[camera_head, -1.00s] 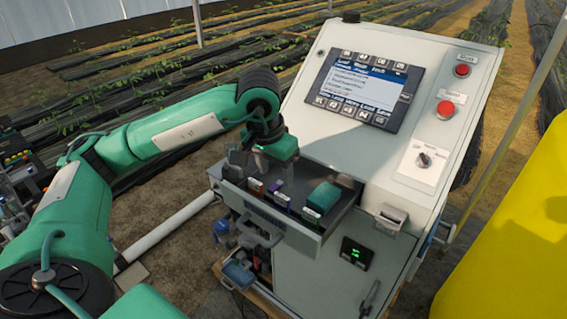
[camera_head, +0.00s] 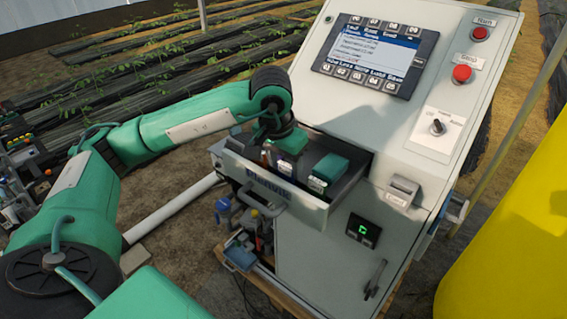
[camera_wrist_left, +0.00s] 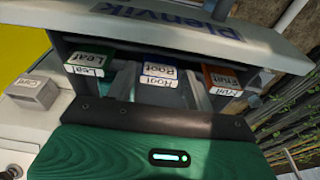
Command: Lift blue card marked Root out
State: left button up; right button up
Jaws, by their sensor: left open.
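The blue card (camera_wrist_left: 160,69) marked Root stands in the open drawer, between the green card (camera_wrist_left: 92,59) marked Leaf and an orange-red card (camera_wrist_left: 222,76) whose label is hard to read. In the left wrist view my left gripper (camera_wrist_left: 161,90) is open, with one grey finger on each side of the blue card; contact cannot be told. In the head view the left gripper (camera_head: 291,150) is low over the drawer and hides most of the blue card. The green card (camera_head: 329,168) shows to its right. My right gripper is not in view.
The drawer (camera_head: 268,184) has a front wall with a handle and Plenvik lettering. The sloped control panel (camera_head: 430,85) with screen and red buttons rises behind it. A yellow tank (camera_head: 510,220) stands at the right.

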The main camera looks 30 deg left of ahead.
pick_arm(q)
jog(key=c, duration=0.9)
notch_tip(320, 180, up, 10)
jog(key=p, duration=0.4)
jog(key=shift+p, duration=0.3)
dwell(0.4)
